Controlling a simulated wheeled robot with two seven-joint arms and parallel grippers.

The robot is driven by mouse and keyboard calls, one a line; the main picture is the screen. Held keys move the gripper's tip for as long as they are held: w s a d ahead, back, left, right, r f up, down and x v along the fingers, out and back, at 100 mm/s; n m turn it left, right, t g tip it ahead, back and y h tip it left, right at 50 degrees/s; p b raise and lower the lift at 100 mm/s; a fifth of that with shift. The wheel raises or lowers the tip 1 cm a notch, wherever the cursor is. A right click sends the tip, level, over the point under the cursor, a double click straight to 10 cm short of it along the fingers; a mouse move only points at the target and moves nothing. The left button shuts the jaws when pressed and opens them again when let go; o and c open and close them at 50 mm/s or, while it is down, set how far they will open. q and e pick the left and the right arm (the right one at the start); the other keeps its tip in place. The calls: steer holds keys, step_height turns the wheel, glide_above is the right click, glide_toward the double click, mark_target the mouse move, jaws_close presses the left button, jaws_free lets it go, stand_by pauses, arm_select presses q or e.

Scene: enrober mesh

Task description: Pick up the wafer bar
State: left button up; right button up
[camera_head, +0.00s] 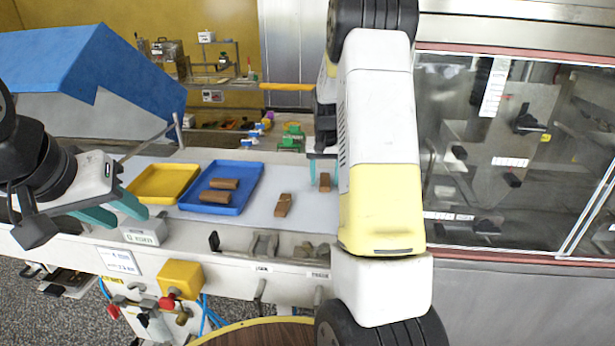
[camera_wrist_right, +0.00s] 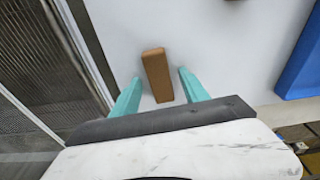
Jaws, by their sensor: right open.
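A plain brown block, which looks like the wafer bar (camera_head: 325,183), lies on the pale belt surface beside my right arm. In the right wrist view the wafer bar (camera_wrist_right: 157,75) lies between the teal fingertips of my right gripper (camera_wrist_right: 158,84). The right gripper is open, with a gap on each side of the bar. In the head view my right arm hides most of this gripper. My left gripper (camera_head: 113,211) is open and empty at the left, near the yellow tray.
Another brown bar (camera_head: 284,205) lies left of it on the belt (camera_head: 262,212). A blue tray (camera_head: 243,174) holds two brown bars, and an empty yellow tray (camera_head: 160,184) is further left. A glazed machine (camera_head: 515,150) stands at the right. The belt between tray and bars is clear.

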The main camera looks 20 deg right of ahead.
steer(key=shift+f, duration=0.15)
stand_by(0.3)
steer(key=c, duration=1.1)
